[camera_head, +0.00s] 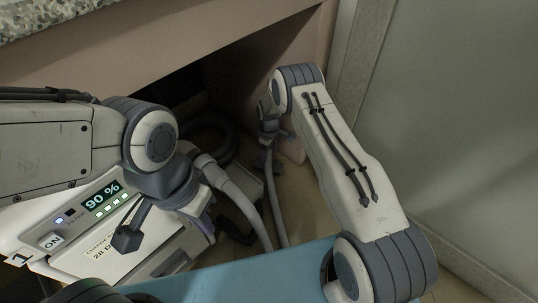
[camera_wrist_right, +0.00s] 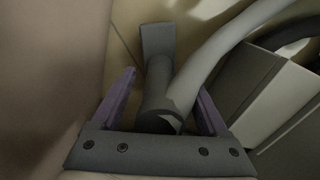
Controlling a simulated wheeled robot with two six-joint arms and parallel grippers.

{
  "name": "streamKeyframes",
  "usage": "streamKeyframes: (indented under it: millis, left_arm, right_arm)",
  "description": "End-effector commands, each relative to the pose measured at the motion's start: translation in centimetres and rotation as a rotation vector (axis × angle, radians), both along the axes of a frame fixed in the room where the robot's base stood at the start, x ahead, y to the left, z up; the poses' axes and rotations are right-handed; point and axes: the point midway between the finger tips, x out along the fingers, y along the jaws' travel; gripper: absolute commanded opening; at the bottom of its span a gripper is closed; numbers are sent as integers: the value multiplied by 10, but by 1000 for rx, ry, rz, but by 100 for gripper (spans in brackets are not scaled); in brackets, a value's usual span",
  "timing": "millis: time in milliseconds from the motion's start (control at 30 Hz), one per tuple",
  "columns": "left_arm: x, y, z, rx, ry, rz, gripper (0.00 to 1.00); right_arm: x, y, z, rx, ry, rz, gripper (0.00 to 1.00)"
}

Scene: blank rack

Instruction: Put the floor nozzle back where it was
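The floor nozzle (camera_wrist_right: 159,88), a grey piece with a flat end and a round neck, shows in the right wrist view between the purple fingers of my right gripper (camera_wrist_right: 165,88). Gaps show on both sides of it, so the gripper looks open around it, not clamped. In the head view my right gripper (camera_head: 268,138) is low beside the wall under the counter; the nozzle there is mostly hidden. My left gripper (camera_head: 200,212) points down beside the vacuum unit (camera_head: 92,232), which shows "90 %" and an ON button. Its fingers are too hidden to judge.
A grey hose (camera_head: 243,203) loops over the floor beside the unit; it also shows in the right wrist view (camera_wrist_right: 215,52). The counter front (camera_head: 150,45) hangs over a dark recess. Its side wall stands close to my right gripper. A pale panel (camera_head: 460,120) stands on the right.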

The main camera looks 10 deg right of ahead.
Motion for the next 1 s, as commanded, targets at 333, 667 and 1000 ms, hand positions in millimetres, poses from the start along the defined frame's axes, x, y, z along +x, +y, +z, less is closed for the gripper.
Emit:
streamKeyframes:
  millis: [333,667,1000]
  left_arm:
    - [0,0,2,0,0,0,0]
    - [0,0,35,0,0,0,0]
    - [0,0,53,0,0,0,0]
  right_arm:
    - [0,0,3,0,0,0,77]
    - [0,0,50,0,-1,0,77]
    - [-1,0,80,0,1,0,77]
